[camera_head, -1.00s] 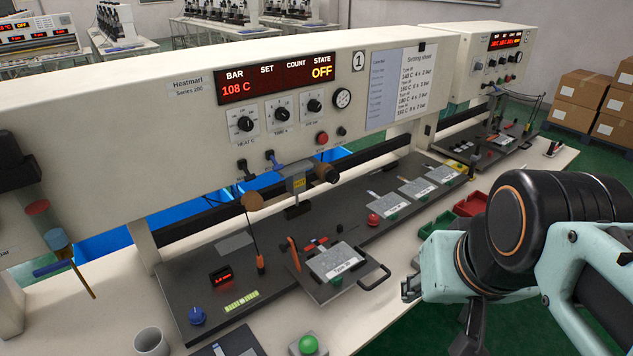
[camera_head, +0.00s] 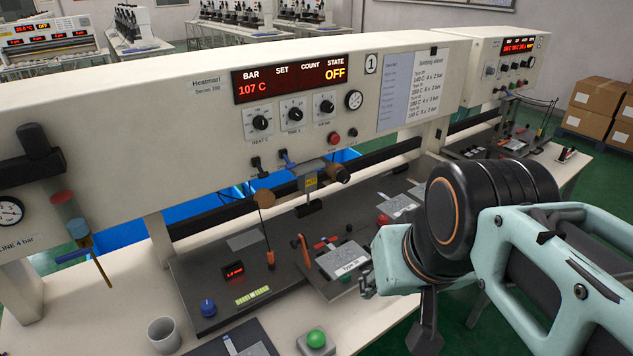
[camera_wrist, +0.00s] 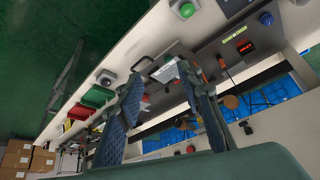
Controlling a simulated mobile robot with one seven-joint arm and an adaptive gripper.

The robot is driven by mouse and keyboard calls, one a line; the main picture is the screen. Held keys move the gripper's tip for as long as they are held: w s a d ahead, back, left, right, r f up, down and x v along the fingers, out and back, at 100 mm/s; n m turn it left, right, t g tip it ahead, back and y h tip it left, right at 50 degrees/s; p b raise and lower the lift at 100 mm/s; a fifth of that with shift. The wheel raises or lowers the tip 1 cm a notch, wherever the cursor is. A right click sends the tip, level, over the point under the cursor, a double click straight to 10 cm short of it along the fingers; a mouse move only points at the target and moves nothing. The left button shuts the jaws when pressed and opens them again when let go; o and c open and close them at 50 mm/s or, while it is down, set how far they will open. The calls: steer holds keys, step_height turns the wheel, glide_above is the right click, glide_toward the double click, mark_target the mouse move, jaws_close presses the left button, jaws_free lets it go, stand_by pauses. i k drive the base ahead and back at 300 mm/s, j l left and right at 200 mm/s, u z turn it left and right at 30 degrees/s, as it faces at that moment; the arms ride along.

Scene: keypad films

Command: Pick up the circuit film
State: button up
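A thin pale strip, possibly the circuit film (camera_head: 232,345), lies on a dark plate cut off by the bottom edge of the head view; I cannot tell for sure what it is. A labelled grey plate (camera_head: 343,258) sits in the press fixture, partly behind my arm. It also shows between my fingers in the wrist view (camera_wrist: 165,72). My gripper (camera_wrist: 158,72) is open, its two fingers well apart with nothing held. In the head view, only part of my gripper (camera_head: 368,285) shows, just right of the labelled plate.
A white cup (camera_head: 163,335) and a green button box (camera_head: 316,341) stand near the front edge. A blue knob (camera_head: 207,308) is on the dark base. The press head (camera_head: 307,180) hangs behind the fixture.

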mark_target(338, 262)
steer(key=l+u, duration=0.15)
steer(key=l, duration=0.2)
steer(key=k+l+u, duration=0.1)
steer(key=l, duration=0.2)
steer(key=l+u, duration=0.3)
steer(key=l, duration=0.5)
steer(key=i+l+u, duration=0.3)
steer(key=l+u, duration=0.25)
steer(key=l, duration=0.2)
steer(key=i+j, duration=0.1)
steer(key=i, duration=0.35)
